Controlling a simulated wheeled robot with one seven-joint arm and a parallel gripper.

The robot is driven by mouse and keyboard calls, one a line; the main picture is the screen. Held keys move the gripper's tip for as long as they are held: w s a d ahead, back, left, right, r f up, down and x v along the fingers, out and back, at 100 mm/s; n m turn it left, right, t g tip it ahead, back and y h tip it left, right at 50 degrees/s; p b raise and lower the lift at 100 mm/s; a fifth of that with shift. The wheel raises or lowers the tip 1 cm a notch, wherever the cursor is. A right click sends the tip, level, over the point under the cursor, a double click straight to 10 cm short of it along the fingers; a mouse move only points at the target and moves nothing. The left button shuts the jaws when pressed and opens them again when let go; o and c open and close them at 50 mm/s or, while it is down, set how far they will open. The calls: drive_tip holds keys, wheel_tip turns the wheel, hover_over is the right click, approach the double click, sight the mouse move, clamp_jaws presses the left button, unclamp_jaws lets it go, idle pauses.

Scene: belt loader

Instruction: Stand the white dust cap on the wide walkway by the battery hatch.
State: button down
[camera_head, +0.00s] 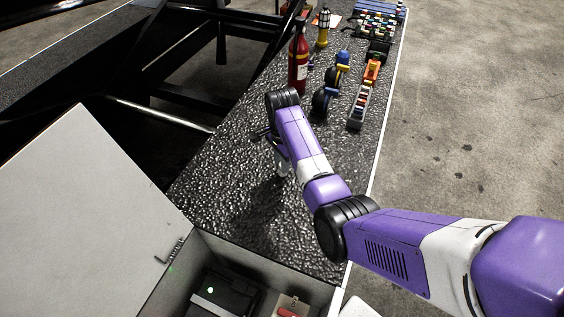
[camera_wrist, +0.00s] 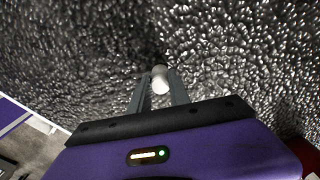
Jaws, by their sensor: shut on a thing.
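The white dust cap (camera_wrist: 160,80) is a small pale cylinder between the fingertips of my gripper (camera_wrist: 158,88) in the wrist view. The fingers are shut on it. In the head view my gripper (camera_head: 281,168) hangs over the dark walkway (camera_head: 235,215), and the cap is hard to make out there. I cannot tell whether the cap touches the walkway surface. The open battery hatch (camera_head: 262,266) is at the bottom of the head view, nearer than the gripper, with its pale lid (camera_head: 80,215) raised to the left.
A red fire extinguisher (camera_head: 298,62) stands farther along the walkway. Blue and yellow rolls (camera_head: 335,80) and an orange item (camera_head: 372,72) are to its right. A yellow lamp (camera_head: 323,28) is beyond. The walkway between hatch and gripper is bare. Its right edge drops to concrete.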

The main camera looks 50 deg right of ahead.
drive_tip(key=shift+f, duration=0.1)
drive_tip(key=c, duration=1.2)
unclamp_jaws()
wheel_tip(320, 180, up, 12)
drive_tip(key=shift+r+p, duration=0.2)
drive_tip(key=shift+p, duration=0.25)
